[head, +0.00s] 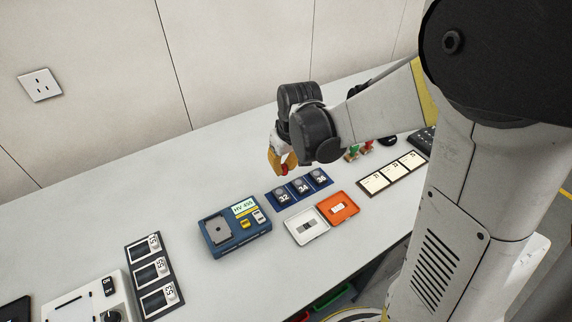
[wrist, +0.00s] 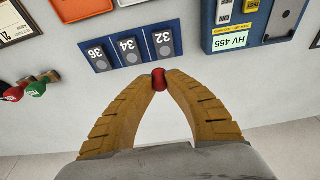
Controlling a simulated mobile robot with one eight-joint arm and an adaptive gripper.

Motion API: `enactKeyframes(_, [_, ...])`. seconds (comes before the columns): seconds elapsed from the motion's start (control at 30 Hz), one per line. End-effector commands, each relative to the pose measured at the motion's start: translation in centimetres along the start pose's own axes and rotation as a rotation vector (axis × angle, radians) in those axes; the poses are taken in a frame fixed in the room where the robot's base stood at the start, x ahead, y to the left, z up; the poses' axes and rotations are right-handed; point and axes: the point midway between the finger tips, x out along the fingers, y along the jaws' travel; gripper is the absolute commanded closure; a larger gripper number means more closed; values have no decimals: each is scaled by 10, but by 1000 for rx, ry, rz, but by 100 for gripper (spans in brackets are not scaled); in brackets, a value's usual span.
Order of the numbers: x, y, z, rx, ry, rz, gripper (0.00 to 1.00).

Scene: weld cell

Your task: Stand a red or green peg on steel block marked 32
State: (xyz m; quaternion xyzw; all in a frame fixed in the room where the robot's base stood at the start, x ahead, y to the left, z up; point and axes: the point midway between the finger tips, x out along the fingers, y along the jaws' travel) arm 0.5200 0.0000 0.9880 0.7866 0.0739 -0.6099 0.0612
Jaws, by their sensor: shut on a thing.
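My gripper (wrist: 158,84) is shut on a red peg (wrist: 158,76), whose round red end shows between the yellow fingertips. In the head view my gripper (head: 284,166) hangs above the bench, behind and apart from the blue tray. The steel block marked 32 (wrist: 163,43) sits in that tray, close to the held peg in the wrist view; it also shows in the head view (head: 283,197). Its top looks bare. More red (wrist: 13,93) and green (wrist: 37,87) pegs stand in a group at the left of the wrist view.
Blocks 34 (head: 302,187) and 36 (head: 320,179) share the blue tray (head: 272,196) with 32. A blue HV 455 tester (head: 235,228) stands left of it, and an open orange-and-white case (head: 309,226) lies in front. Bench behind the tray is clear.

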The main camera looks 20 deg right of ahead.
Motion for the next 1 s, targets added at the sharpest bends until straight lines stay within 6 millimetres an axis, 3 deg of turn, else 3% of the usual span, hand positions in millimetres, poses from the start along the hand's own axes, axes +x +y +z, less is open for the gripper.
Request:
enactKeyframes(0.37, [8, -2, 2, -4, 0, -1, 100])
enactKeyframes(1.0, [69, -2, 18, -4, 0, -1, 100])
